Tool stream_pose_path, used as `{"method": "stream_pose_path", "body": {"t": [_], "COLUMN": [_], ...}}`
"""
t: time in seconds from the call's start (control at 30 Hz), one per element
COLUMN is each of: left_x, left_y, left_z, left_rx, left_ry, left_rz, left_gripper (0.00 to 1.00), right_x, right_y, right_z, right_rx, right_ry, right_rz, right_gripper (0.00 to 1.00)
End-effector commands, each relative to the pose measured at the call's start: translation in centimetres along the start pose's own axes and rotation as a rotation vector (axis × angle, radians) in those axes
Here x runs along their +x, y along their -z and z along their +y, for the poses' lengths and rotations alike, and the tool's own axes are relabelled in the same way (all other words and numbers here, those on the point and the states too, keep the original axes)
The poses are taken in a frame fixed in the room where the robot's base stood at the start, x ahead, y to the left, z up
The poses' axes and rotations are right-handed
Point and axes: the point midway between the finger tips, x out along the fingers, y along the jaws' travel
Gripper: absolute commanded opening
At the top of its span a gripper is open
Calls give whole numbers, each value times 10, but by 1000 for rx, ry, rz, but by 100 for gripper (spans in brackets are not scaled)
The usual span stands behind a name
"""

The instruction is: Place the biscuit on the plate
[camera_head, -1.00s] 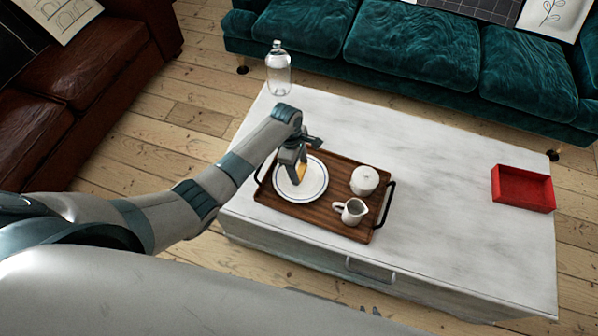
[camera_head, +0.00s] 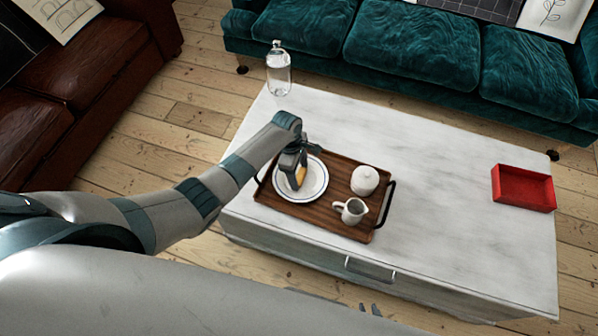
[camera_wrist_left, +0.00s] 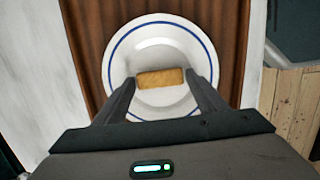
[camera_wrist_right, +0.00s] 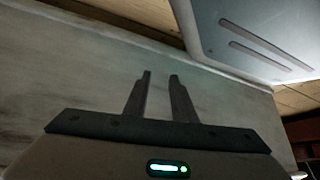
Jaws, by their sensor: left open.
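The biscuit (camera_head: 300,174) is a small golden-brown bar. It lies on the white plate with a blue ring (camera_head: 313,187), near its middle, and also shows in the left wrist view (camera_wrist_left: 160,78). My left gripper (camera_head: 297,183) is over the plate. Its two fingers (camera_wrist_left: 160,82) stand open on either side of the biscuit, with a narrow gap at each end. My right gripper (camera_wrist_right: 160,76) is empty, its fingers apart, beside a pale surface. Only its tips show at the bottom of the head view.
The plate sits on a wooden tray (camera_head: 328,219) with black handles, beside a white lidded pot (camera_head: 364,180) and a small jug (camera_head: 352,211). A glass bottle (camera_head: 279,70) stands at the table's back left corner, a red box (camera_head: 523,188) at right. The white tabletop (camera_head: 440,190) between is clear.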

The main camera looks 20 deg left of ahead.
Motion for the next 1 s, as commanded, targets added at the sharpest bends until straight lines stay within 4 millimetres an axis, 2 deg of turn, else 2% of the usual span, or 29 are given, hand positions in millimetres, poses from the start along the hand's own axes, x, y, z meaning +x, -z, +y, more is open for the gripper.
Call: {"method": "stream_pose_path", "body": {"t": [0.17,0.37,0.73,1.0], "left_x": [-4,-22,-85,-118], "left_y": [0,0,-1,-1], "left_z": [0,1,1,0], "left_rx": [1,1,1,1], "left_ry": [0,-1,-3,-1], "left_rz": [1,0,-1,0], "left_gripper": [65,65,65,65], "right_x": [-1,-4,-10,-11], "right_y": [0,-5,-37,-41], "right_z": [0,1,8,9], "right_rx": [0,0,-3,-3], "right_ry": [0,-1,-9,-11], "right_rz": [0,-16,-92,-102], "right_gripper": [24,24,24,24]}}
